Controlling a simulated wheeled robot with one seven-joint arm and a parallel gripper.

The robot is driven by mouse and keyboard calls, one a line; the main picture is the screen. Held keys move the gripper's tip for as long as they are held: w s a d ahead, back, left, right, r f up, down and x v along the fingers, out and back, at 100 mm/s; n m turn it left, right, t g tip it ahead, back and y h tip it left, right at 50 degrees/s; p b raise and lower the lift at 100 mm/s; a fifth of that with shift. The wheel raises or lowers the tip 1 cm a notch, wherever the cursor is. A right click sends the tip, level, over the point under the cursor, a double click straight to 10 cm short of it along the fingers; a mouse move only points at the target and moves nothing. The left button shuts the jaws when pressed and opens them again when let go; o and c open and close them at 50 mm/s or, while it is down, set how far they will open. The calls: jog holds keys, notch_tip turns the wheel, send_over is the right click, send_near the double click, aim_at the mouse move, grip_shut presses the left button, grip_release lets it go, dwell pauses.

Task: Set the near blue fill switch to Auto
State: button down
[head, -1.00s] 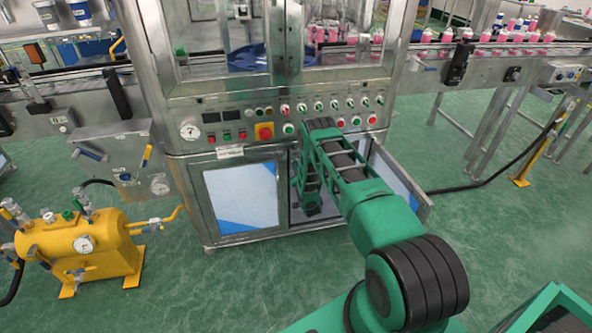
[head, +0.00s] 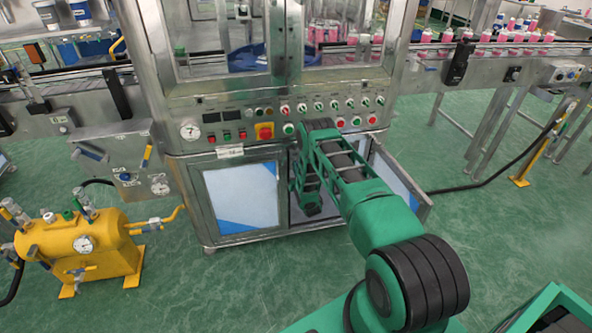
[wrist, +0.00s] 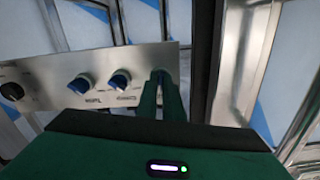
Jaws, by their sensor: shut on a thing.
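In the wrist view a grey metal panel (wrist: 52,76) carries a row of knobs. Two blue switches, a left one (wrist: 80,84) and a middle one (wrist: 120,80), stand free with small labels too blurred to read. My gripper (wrist: 164,78) is at the panel's right end. Its two green fingers are shut on a third blue switch, the rightmost in the row. The fingers cover most of that switch, so its pointer and label are hidden. In the head view my arm reaches down into the open cabinet, and the switches cannot be made out there.
A black knob (wrist: 12,91) sits at the panel's left. A metal post (wrist: 243,60) stands close to the right of my fingers. In the head view an open cabinet door (head: 400,188) is right of my arm, and a closed door (head: 240,197) is left.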

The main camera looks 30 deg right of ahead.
jog(key=n, duration=1.1)
jog(key=shift+a+f, duration=0.1)
jog(key=shift+n, duration=0.4)
jog(key=c, duration=1.9)
grip_release()
jog(key=v, duration=1)
jog(key=shift+s, duration=0.35)
jog(key=shift+a, duration=0.1)
